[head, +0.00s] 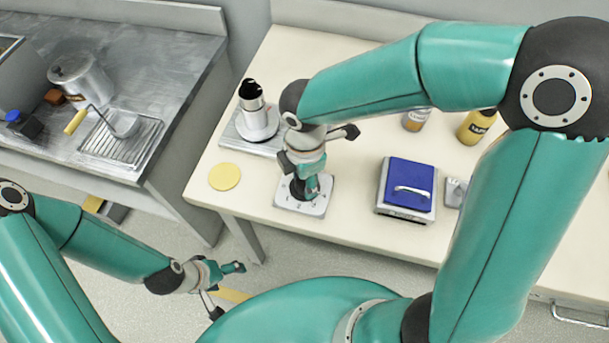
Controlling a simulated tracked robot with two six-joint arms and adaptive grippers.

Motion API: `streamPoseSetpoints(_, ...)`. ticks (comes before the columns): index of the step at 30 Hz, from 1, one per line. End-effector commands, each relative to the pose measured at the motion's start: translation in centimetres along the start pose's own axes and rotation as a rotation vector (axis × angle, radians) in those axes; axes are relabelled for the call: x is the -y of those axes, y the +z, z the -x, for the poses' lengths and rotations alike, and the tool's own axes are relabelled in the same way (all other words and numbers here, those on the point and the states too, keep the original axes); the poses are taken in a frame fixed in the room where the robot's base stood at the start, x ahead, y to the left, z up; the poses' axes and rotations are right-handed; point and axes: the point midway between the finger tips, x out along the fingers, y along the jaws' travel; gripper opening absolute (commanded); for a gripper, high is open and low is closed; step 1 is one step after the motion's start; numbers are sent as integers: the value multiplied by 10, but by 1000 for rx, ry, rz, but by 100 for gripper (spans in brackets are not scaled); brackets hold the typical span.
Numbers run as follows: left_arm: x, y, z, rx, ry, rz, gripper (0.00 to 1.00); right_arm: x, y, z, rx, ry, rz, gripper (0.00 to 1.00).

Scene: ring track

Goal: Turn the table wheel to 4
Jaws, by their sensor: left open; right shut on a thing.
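The table wheel (297,189) is a dark knob on a light grey square plate with small marks, near the front edge of the cream table. My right gripper (307,180) reaches down from above and is shut on the wheel. The gripper covers much of the wheel, and I cannot read which number it points to. My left gripper (228,287) is open and empty, low over the floor in front of the table.
On the cream table (235,205) are a yellow disc (224,177), a silver cylinder on a stand (259,121), a blue-lidded box (408,188) and bottles (477,125). A metal counter (170,75) with a pot (82,78) stands left, across a gap.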

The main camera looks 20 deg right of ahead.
Motion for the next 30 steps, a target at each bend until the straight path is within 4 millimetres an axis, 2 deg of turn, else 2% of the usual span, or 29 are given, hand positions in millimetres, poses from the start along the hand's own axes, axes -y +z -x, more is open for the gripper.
streamPoseSetpoints(13,0,0,1,0,0,0,81,-2,2,2,3,8,14,8)
streamPoseSetpoints(14,0,0,1,0,0,0,81,-2,2,2,3,9,14,48)
streamPoseSetpoints(17,0,0,1,0,0,0,81,-2,1,2,2,7,14,65)
streamPoseSetpoints(18,0,0,1,0,0,0,81,-2,1,2,2,6,13,68)
streamPoseSetpoints(30,0,0,1,0,0,0,81,-1,0,6,1,4,11,68)
